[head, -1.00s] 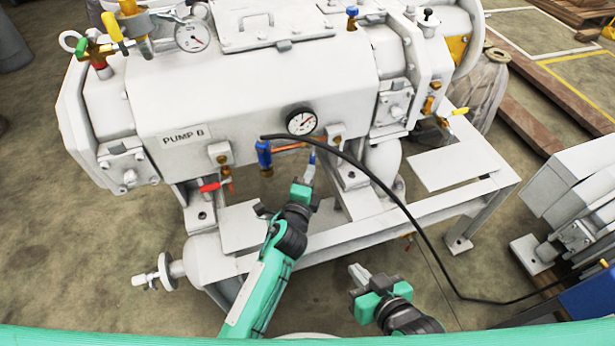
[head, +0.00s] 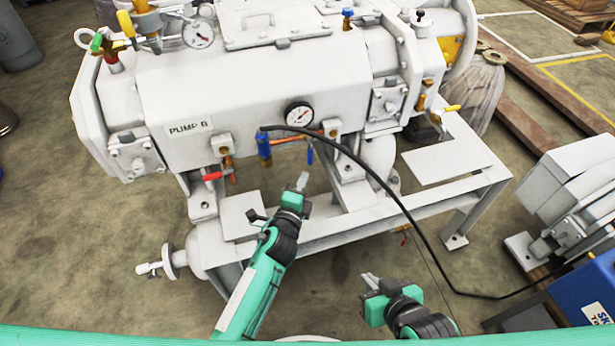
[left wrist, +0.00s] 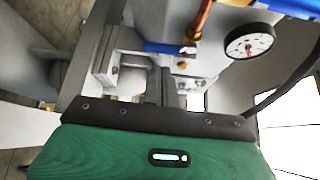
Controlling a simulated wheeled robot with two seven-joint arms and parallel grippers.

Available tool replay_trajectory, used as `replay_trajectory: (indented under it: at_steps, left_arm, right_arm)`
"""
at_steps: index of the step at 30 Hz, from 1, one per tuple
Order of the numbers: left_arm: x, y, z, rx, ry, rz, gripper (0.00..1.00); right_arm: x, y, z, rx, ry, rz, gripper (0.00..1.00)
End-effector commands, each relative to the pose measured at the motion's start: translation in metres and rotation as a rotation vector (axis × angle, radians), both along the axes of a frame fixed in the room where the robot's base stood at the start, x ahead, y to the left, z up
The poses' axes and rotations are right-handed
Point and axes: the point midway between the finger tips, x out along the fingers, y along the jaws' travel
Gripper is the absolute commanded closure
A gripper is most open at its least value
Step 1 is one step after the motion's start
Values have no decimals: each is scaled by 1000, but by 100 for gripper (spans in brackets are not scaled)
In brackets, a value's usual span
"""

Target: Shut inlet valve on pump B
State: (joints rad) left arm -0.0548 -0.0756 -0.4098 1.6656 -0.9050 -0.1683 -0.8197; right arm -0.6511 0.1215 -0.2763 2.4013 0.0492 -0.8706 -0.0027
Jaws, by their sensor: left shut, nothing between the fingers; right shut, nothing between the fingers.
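Pump B is the large white unit labelled PUMP B (head: 188,127). A blue lever (head: 310,152) hangs downward at the right end of a copper pipe under its front. A red-handled valve (head: 213,176) sits at the front left, its lever roughly level. Which valve is the inlet one I cannot tell. My left gripper (head: 301,182) is shut and empty, below the blue lever and apart from it. In the left wrist view, a blue part with a brass fitting (left wrist: 190,46) shows beyond the fingers. My right gripper (head: 370,281) is shut and empty, low in front of the frame.
A black hose (head: 395,192) runs from a blue fitting (head: 264,146) down to the right. A dial gauge (head: 299,115) is above the copper pipe. The white support frame (head: 345,232) lies beyond my arms. A blue box (head: 590,290) stands at the lower right.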

Motion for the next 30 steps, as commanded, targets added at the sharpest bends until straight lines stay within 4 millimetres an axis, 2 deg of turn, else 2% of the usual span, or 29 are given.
replay_trajectory:
  at_steps: [9, 15, 21, 30]
  left_arm:
    - [-48, 14, -1, 1, 3, 0, 100]
    - [-73, 21, 0, 0, 1, 1, 100]
    - [-83, 24, 1, 1, -1, 0, 100]
    - [-85, 27, 0, -15, 10, 9, 100]
  right_arm:
    - [-3, -7, 0, -21, 38, -6, 100]
    - [-3, -8, 0, -27, 46, -7, 100]
    - [-4, -9, 0, -29, 49, -7, 100]
    - [-3, -8, 0, -27, 48, -7, 100]
